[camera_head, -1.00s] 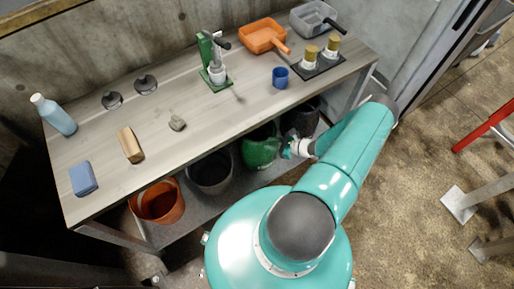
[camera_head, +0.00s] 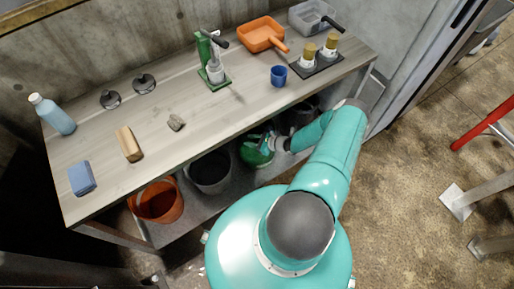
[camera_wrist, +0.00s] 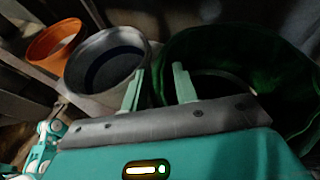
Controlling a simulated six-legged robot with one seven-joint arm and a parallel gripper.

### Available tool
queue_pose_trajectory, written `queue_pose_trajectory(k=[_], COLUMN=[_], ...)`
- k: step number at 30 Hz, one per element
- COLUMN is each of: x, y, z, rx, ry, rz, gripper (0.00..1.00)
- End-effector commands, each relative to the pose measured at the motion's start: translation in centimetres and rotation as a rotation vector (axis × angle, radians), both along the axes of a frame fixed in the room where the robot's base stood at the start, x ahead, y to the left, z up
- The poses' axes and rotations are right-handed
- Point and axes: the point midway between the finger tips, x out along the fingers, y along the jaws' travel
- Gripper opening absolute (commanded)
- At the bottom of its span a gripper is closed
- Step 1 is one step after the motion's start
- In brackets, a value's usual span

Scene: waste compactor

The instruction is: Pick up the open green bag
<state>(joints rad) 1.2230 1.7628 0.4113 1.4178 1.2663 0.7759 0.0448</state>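The open green bag (camera_head: 255,152) stands on the low shelf under the workbench, partly hidden by the bench edge and my gripper (camera_head: 272,142). In the wrist view the green bag (camera_wrist: 285,75) fills the right side, its round mouth open and dark inside. My gripper (camera_wrist: 160,88) shows there with its two pale green fingers apart. The right finger overlaps the bag's left rim in the picture. The left finger is in front of the grey bucket. I cannot tell whether a finger touches the bag.
A grey bucket (camera_wrist: 108,55) stands left of the bag, and an orange bucket (camera_head: 158,201) farther left. A dark container (camera_head: 300,112) is right of the bag. The workbench top (camera_head: 190,150) overhangs them. Open floor (camera_head: 405,200) lies to the right.

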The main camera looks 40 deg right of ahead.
Motion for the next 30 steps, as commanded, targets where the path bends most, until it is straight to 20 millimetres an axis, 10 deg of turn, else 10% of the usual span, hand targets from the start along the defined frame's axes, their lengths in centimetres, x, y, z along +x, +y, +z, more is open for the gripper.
queue_pose_trajectory(k=[5,30], x=[-0.03,-0.04], y=[-0.01,-0.01], z=[0.01,0.05], rx=[0.000,0.001], ry=[0.000,-0.001], rz=[0.000,0.000], gripper=[0.00,0.00])
